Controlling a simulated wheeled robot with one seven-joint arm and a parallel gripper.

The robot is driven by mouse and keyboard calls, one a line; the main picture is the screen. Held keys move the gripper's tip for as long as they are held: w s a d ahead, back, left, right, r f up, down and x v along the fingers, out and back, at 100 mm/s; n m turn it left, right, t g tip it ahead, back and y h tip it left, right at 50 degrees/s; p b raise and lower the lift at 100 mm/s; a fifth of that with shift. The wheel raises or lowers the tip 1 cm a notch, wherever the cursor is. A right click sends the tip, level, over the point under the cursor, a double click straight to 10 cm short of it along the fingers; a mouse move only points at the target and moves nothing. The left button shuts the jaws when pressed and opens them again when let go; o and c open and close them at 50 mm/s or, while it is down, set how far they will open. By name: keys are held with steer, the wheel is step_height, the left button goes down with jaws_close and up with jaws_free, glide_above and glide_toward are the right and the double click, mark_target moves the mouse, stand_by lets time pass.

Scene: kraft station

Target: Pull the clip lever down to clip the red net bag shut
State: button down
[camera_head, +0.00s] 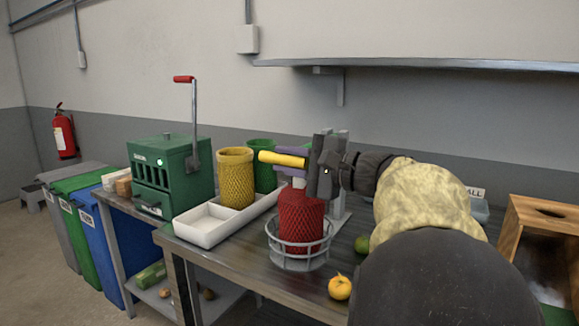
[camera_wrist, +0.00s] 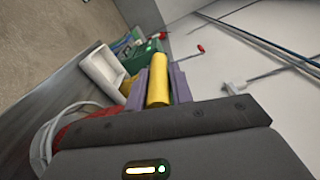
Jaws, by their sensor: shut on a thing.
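The red net bag (camera_head: 300,218) stands upright in a grey wire ring holder (camera_head: 298,262) on the table. A grey stand (camera_head: 341,205) rises just behind it. The yellow lever handle (camera_head: 283,159) points left above the bag. My gripper (camera_head: 281,160) is shut on this handle, with one purple finger above it and one below. In the wrist view my gripper (camera_wrist: 158,72) has the yellow handle (camera_wrist: 158,85) between its purple fingers. The clip jaws and the top of the bag are mostly hidden by my gripper.
A white tray (camera_head: 208,228) holds yellow (camera_head: 236,180) and green (camera_head: 262,152) net bags to the left. A green cranked machine (camera_head: 170,170) stands beyond. An orange fruit (camera_head: 340,287) lies in front; a wooden box (camera_head: 540,222) is right. A wall shelf (camera_head: 420,64) hangs above.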

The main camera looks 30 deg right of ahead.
steer(key=shift+f+b, duration=0.55)
steer(key=shift+f, duration=0.3)
steer(key=c, duration=1.3)
jaws_free()
steer(key=shift+r, duration=0.15)
steer(key=shift+s+d, duration=0.1)
steer(key=shift+s+d, duration=0.2)
steer(key=shift+s, duration=0.1)
steer(key=p+v, duration=0.2)
steer(key=v, duration=1.4)
steer(key=shift+s, duration=0.2)
